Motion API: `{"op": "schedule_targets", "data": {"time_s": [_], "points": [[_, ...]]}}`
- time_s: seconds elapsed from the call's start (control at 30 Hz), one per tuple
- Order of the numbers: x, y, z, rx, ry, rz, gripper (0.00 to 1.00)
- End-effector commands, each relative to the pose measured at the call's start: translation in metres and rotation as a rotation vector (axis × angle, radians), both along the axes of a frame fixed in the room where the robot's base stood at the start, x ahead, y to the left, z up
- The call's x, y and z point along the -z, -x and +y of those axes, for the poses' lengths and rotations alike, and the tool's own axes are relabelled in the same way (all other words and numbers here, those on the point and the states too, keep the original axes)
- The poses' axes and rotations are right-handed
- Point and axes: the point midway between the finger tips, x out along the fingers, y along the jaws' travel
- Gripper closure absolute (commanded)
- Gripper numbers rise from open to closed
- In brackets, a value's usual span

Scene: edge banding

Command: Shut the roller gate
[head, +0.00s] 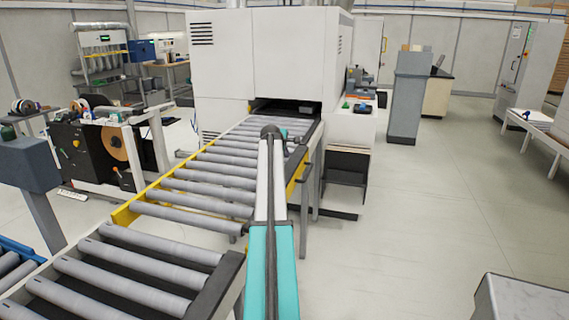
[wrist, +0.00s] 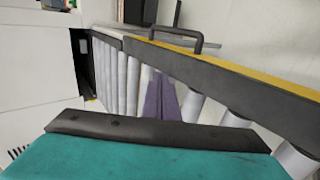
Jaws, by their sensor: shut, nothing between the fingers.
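The roller gate appears to be the yellow-edged roller section (head: 205,182) between the white machine and the nearer rollers. It looks about level with them, with a narrow gap at its near end. I cannot tell whether it is fully shut. In the wrist view a dark rail with a yellow top (wrist: 235,75) runs beside grey rollers (wrist: 122,80). A black bar handle (wrist: 176,36) stands on the rail's far side. My gripper (wrist: 158,82) is shut and empty, over the rollers and apart from the handle. In the head view my arm hides it.
The white machine (head: 262,62) with its dark opening stands at the far end of the rollers. The near roller section (head: 130,262) is in front on the left. A grey post (head: 406,98) stands right of the machine.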

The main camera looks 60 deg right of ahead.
Motion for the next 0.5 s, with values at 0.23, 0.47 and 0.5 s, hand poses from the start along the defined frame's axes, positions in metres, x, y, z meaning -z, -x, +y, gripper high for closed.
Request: {"op": "schedule_targets", "data": {"time_s": [0.23,0.47,0.5], "points": [[-0.037,0.000,-0.001,0.001,0.002,-0.001,1.00],[-0.058,-0.001,0.000,-0.001,0.001,0.001,1.00],[-0.059,-0.001,0.000,-0.001,0.001,0.001,1.00]]}}
